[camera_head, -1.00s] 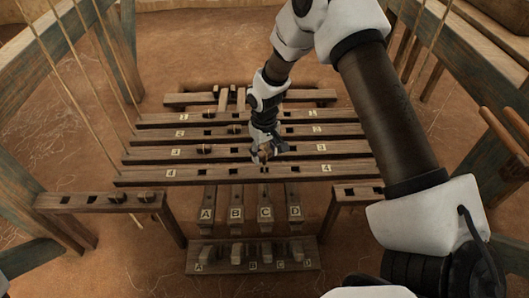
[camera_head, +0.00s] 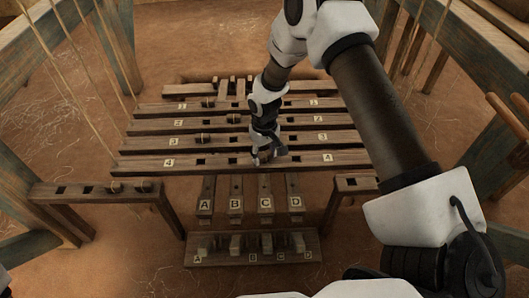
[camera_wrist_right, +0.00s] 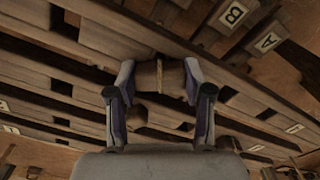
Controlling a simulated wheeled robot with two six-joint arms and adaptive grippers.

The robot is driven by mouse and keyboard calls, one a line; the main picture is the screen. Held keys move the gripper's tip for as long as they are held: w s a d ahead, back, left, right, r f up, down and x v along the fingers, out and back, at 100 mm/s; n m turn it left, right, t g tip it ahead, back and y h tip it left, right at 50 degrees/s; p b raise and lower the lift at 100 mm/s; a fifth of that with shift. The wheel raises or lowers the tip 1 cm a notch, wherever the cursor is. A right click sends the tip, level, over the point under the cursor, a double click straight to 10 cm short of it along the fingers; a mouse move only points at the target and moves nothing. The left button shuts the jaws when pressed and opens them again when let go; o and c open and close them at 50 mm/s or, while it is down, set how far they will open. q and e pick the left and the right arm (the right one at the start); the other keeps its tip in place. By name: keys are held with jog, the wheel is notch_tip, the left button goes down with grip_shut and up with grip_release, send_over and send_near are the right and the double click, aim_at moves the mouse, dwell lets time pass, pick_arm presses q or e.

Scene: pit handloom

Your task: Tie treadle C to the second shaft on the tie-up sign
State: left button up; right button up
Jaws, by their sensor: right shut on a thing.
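My right gripper (camera_head: 265,157) is over the front shaft (camera_head: 213,162), numbered 4, near the column of bar C. In the right wrist view it is shut on a short wooden peg (camera_wrist_right: 160,76); in the head view the fingers mostly hide the peg. The second shaft (camera_head: 275,123) lies two rows farther back, with a peg (camera_head: 233,118) in it left of centre. The lettered bar C (camera_head: 265,203) lies in front of the shafts, between bars B and D. I cannot make out a tie-up sign. My left gripper is out of view.
A left side rack (camera_head: 87,190) holds two pegs; a right side rack (camera_head: 357,183) has empty holes. Pegs sit in the first shaft (camera_head: 208,102) and third shaft (camera_head: 205,138). A low lettered board (camera_head: 225,258) with several blocks lies in front.

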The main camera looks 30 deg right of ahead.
aim_at(264, 153)
jog(key=o, duration=1.1)
jog(key=shift+c, duration=0.2)
jog(key=shift+r, duration=0.1)
notch_tip(264, 153, up, 12)
